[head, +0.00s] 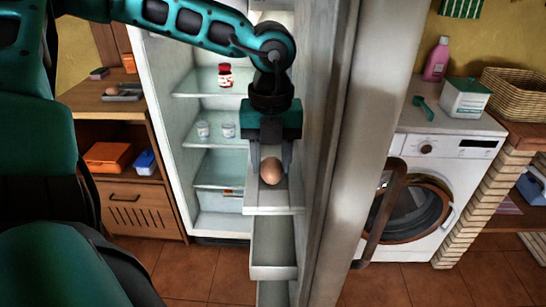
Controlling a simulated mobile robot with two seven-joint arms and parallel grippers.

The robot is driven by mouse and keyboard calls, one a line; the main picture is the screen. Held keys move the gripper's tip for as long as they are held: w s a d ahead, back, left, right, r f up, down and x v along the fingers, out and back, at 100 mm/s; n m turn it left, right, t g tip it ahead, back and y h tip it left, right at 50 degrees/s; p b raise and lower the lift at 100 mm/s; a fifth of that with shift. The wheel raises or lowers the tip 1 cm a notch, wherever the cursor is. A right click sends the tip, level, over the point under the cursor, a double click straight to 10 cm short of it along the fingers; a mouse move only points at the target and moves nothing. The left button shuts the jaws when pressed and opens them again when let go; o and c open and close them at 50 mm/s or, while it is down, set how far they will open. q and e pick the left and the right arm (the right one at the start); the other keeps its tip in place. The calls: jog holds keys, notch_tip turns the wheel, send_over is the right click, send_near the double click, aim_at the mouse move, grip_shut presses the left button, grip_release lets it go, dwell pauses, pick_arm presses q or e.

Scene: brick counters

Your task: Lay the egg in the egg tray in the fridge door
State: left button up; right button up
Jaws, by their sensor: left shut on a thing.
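A brown egg (271,171) is between the fingers of my left gripper (272,165), which points down and is shut on it. The gripper is at the inner side of the open fridge door (335,150). A pale door shelf (272,210) lies right under the egg; I cannot tell whether the egg touches it. No egg tray shows clearly, and the gripper may hide part of the shelf. The fridge (190,160) stands open behind. My right gripper is not in view.
A red and white jar (225,76) and two small glasses (203,129) stand on the fridge shelves. Lower door bins (273,272) are below the gripper. The door's edge and handle (384,212) stand to the right, before a washing machine (440,185). A wooden cabinet (137,205) is at left.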

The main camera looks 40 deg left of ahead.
aim_at(273, 162)
pick_arm(q)
jog(key=shift+w+d+f, duration=0.1)
jog(key=shift+w+f, duration=0.05)
jog(key=shift+f, duration=0.1)
jog(key=shift+f+b, duration=0.25)
jog(key=shift+b, duration=0.35)
jog(key=o, duration=0.8)
jog(key=shift+c, duration=0.2)
jog(key=shift+r, duration=0.1)
jog(key=shift+r+p, duration=0.2)
jog(key=shift+p, duration=0.2)
notch_tip(273, 162, up, 12)
jog(key=p, duration=0.1)
